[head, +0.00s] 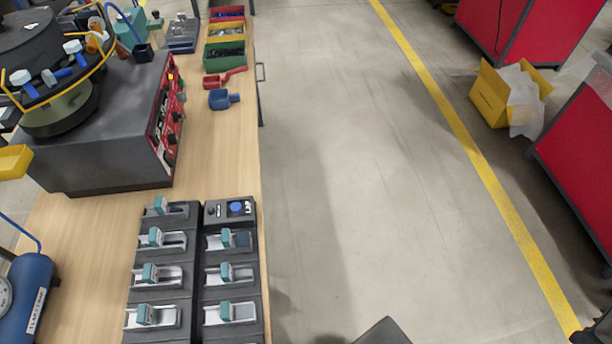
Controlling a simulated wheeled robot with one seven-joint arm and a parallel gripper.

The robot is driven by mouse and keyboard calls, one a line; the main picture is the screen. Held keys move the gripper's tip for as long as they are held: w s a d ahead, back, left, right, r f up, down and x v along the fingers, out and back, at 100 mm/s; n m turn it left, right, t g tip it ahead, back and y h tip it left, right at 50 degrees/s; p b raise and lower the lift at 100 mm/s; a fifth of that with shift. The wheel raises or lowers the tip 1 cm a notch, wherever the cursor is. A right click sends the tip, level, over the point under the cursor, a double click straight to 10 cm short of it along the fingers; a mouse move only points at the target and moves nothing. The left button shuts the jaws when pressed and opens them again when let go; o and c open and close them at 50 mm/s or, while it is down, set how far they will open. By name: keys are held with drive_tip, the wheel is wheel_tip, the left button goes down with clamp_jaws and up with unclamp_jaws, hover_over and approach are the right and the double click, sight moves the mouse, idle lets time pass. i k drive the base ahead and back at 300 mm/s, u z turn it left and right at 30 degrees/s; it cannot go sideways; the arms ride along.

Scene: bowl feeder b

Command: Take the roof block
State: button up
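I cannot pick out a roof block for certain in the head view. The wooden workbench (215,150) runs along the left side. Black fixtures stand in two columns at its near end, several holding pale trays with teal pieces (144,314). A red scoop-like piece (225,78) and a blue one (222,99) lie on the bench farther back. My gripper is not in view, so what it holds is hidden. A dark grey shape at the bottom edge is too cut off to tell.
A bowl feeder (58,108) on a grey base (105,140) fills the bench's left. Red, yellow and green bins (224,55) stand behind. A blue tank (30,295) is near left. The floor (340,170) is clear; a yellow box (490,95) and red cabinets (585,150) stand right.

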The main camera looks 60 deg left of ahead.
sight(227, 243)
drive_tip(key=i, duration=1.45)
drive_tip(key=u, duration=3.95)
drive_tip(key=i, duration=1)
